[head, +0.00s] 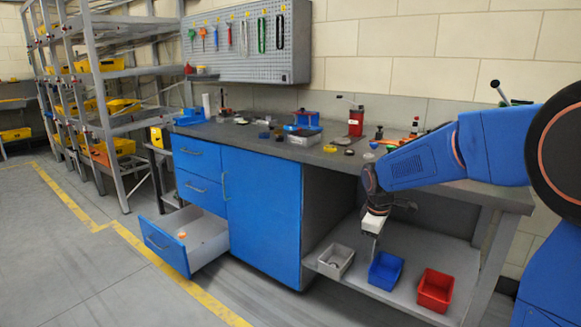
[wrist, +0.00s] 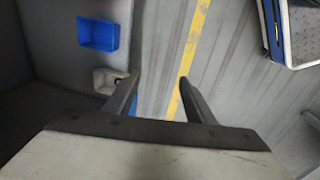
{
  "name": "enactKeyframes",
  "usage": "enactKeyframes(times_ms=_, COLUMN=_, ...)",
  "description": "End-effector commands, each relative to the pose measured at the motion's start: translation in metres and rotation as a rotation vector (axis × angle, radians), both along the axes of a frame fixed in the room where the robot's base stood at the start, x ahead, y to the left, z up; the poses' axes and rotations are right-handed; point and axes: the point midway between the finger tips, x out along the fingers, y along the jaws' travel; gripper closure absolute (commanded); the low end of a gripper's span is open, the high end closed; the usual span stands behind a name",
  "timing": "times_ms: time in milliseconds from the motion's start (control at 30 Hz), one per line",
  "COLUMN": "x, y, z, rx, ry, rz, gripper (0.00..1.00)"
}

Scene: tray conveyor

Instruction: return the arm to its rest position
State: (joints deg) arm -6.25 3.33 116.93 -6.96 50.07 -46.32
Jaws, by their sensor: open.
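My gripper (head: 374,247) points down in front of the workbench's open lower shelf, above the grey bin and the blue bin. In the wrist view its two fingers (wrist: 159,79) stand apart with nothing between them. My blue arm reaches in from the right of the head view, bent down at the wrist. The gripper appears clear of the bins.
A grey bin (head: 335,261), a blue bin (head: 386,270) and a red bin (head: 436,290) stand on the lower shelf (head: 400,293). A drawer (head: 166,247) stands open at left, with a small orange thing inside. The benchtop (head: 260,147) holds tools and parts.

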Motion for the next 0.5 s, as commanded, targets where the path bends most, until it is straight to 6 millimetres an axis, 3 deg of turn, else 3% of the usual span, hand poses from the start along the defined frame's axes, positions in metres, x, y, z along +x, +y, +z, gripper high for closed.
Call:
enactKeyframes(times_ms=200, x=-0.060, y=-0.013, z=0.034, rx=0.048, ry=-0.050, rz=-0.161, gripper=0.50)
enactKeyframes(times_ms=500, x=-0.142, y=-0.025, z=0.061, rx=0.121, ry=-0.114, rz=-0.376, gripper=0.50)
